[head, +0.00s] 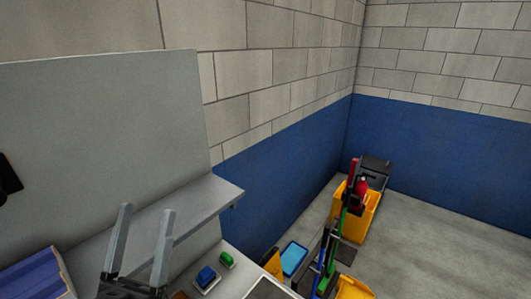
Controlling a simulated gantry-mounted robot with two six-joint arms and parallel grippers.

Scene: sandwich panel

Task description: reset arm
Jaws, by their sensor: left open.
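My left gripper (145,211) is at the bottom left of the head view. Its two grey fingers point up and stand apart, with nothing seen between them. It shows in front of a grey panel with a shelf (185,205). I cannot tell whether it touches the shelf. My right gripper is not in view.
A blue bin (35,275) is at the lower left. A blue item (206,276) and a green item (226,259) lie right of the gripper, near a dark-topped object (270,289). Yellow cleaning equipment (370,218) stands on the grey floor beyond; open floor (440,250) lies at right.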

